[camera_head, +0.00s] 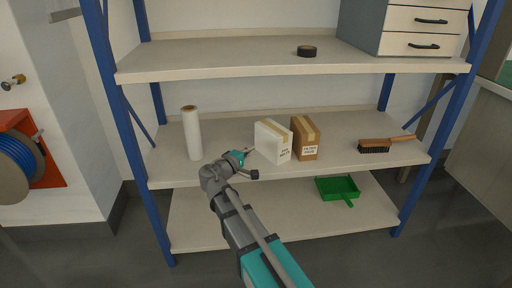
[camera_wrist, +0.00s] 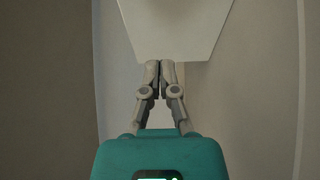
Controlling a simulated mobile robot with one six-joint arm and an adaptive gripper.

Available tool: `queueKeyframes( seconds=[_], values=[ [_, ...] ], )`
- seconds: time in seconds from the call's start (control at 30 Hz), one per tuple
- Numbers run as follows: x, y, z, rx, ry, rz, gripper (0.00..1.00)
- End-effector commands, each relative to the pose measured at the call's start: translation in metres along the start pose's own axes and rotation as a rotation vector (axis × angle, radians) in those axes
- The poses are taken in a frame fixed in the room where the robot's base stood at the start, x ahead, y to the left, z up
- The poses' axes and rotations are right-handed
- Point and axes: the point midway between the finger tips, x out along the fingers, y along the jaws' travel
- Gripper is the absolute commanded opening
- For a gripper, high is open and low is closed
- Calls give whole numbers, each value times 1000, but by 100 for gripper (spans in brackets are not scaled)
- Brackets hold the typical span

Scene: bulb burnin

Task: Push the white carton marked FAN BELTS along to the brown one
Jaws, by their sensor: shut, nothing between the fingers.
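The white carton (camera_head: 270,143) stands upright on the middle shelf, with a tan tape strip on top and a small label on its front. The label is too small to read. The brown carton (camera_head: 306,141) stands just to its right, and I cannot tell whether the two touch. My gripper (camera_head: 249,151) is shut and empty at the white carton's left side. In the wrist view the closed fingertips (camera_wrist: 160,65) are at the lower edge of a pale face, apparently the white carton (camera_wrist: 175,30). Whether they touch it is unclear.
A white roll (camera_head: 192,134) stands upright left of my gripper on the middle shelf (camera_head: 350,163). A brush (camera_head: 385,144) lies at the right. A green dustpan (camera_head: 338,189) is on the lower shelf. The upper shelf (camera_head: 230,66) overhangs the cartons.

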Motion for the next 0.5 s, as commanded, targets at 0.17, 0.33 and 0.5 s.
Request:
queueKeyframes(
  seconds=[0.17,0.33,0.5],
  values=[
    [-17,0,0,0,-6,0,0],
    [-25,0,0,0,-11,0,0],
    [-27,0,-1,0,-12,0,0]
  ],
)
